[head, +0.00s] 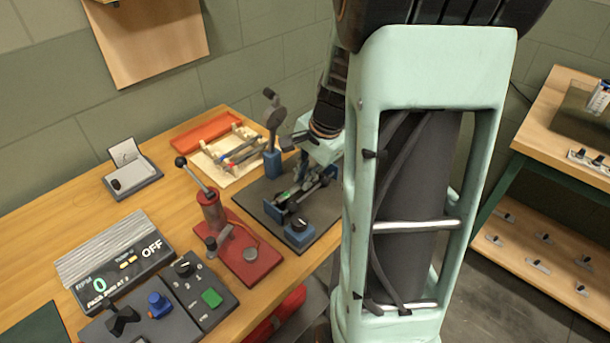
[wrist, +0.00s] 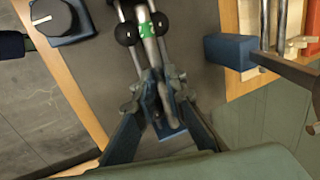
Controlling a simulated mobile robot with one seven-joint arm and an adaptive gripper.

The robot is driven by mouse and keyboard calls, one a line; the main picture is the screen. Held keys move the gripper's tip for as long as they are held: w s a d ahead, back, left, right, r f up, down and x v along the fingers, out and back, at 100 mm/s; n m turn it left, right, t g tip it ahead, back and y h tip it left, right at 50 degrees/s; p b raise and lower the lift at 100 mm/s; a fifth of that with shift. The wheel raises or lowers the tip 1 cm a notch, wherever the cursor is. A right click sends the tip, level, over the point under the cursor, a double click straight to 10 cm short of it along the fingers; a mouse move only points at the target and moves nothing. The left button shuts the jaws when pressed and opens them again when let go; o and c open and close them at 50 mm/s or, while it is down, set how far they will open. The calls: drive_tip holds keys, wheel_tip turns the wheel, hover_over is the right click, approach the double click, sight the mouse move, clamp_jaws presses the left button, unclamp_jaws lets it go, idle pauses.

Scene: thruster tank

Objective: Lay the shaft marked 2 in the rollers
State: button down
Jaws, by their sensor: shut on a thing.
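My gripper (wrist: 150,77) is shut on a grey metal shaft (wrist: 161,53) with a green label (wrist: 147,30). I cannot read the label's number clearly. In the wrist view the shaft lies lengthwise between two black rollers (wrist: 126,34). I cannot tell whether it rests on them or is just above. In the head view the roller stand (head: 282,205), with blue end blocks, is on a dark mat, and the green label (head: 288,194) shows over it. My gripper (head: 308,176) is at the stand's far end, partly hidden by my own arm.
A wooden rack (head: 225,150) with other shafts stands behind left, beside an orange tray (head: 205,131). A blue-based post (head: 272,160) rises close behind the stand. A red lever press (head: 235,250) and a control panel (head: 165,310) are to the left. A knob box (head: 299,231) is in front.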

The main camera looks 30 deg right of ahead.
drive_tip(key=shift+f, duration=0.15)
drive_tip(key=c, duration=1.9)
unclamp_jaws()
drive_tip(key=v, duration=1.2)
